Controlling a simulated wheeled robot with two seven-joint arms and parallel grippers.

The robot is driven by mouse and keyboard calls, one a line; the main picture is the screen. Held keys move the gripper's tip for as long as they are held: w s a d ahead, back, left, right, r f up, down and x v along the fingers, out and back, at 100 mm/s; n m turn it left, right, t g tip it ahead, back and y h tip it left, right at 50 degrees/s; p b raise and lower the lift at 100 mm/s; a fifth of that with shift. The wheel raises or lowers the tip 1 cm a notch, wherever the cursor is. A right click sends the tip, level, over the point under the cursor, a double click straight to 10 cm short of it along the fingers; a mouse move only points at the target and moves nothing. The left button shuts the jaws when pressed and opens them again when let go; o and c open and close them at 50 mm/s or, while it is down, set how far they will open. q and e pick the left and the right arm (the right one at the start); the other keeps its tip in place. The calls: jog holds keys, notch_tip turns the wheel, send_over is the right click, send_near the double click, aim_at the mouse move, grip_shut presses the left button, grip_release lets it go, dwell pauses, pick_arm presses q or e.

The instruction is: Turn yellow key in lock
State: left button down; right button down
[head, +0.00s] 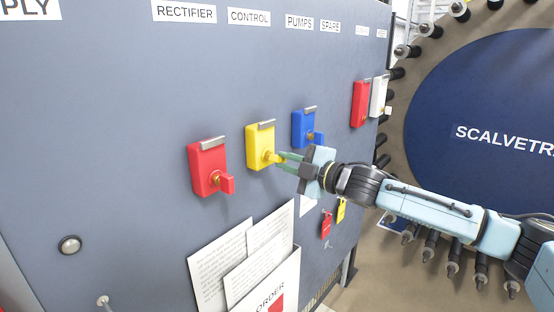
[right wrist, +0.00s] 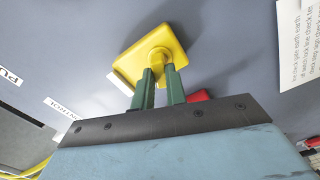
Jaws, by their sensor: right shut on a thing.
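The yellow lock (head: 259,147) is on the grey cabinet panel between a red lock and a blue lock. The yellow key (head: 271,157) sits in the lock's lower part and sticks out toward my right gripper. My right gripper (head: 282,160) comes in from the right and is shut on the key. In the right wrist view, the green fingers (right wrist: 159,80) reach up to the round yellow key end at the yellow lock (right wrist: 140,52). The fingers hide part of the key, so its exact angle is hard to tell. My left gripper is not in view.
A red lock with a red key (head: 209,168) is to the left, and a blue lock with a blue key (head: 303,128) is close on the right. Red and yellow tags (head: 326,225) hang below my gripper. A paper holder (head: 268,285) stands out below. A large blue disc (head: 490,110) is at the right.

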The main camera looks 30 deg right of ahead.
jog(key=shift+r, duration=0.15)
jog(key=n, duration=0.3)
jog(key=shift+n, duration=0.3)
jog(key=shift+n, duration=0.4)
jog(key=c, duration=1.3)
grip_release()
jog(key=shift+c, duration=0.2)
